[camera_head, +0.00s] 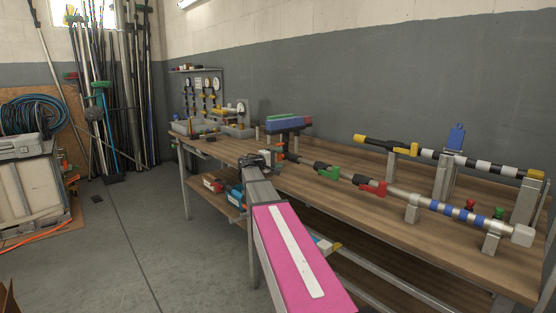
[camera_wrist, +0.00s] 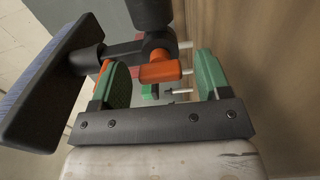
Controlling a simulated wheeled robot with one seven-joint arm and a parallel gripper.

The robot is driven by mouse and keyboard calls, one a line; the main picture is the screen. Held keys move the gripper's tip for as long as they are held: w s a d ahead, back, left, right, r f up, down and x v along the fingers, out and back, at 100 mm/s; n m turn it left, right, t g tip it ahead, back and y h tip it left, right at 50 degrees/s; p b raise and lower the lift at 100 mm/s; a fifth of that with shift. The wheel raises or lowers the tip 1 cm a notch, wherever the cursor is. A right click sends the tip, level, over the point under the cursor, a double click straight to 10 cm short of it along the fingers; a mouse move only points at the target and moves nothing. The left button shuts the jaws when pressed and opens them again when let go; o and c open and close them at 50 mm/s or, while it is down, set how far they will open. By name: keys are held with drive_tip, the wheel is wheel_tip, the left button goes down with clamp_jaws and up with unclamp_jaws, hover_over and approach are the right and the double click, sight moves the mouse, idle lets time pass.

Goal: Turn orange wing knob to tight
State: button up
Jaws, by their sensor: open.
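The orange wing knob (camera_wrist: 160,72) sits on a black collar of a pole and shows between my fingers in the wrist view. A second orange piece (camera_wrist: 103,72) shows left of it, partly behind the left finger. My gripper (camera_wrist: 163,62) is open, with one green-padded finger on each side of the knob. A gap shows on the right; contact on either side cannot be told. In the head view, my gripper (camera_head: 258,160) is at the bench's front edge beside the pole's near-left end, where a small orange part (camera_head: 281,153) shows.
The wooden bench (camera_head: 440,245) carries the pole with a green lever (camera_head: 330,172) and a red lever (camera_head: 373,188). Behind it stands another pole with a yellow lever (camera_head: 402,149). A blue-and-green padded piece (camera_head: 288,123) stands near my gripper.

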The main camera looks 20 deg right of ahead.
drive_tip(key=v, duration=1)
drive_tip(key=shift+a, duration=0.25)
drive_tip(key=shift+s, duration=0.15)
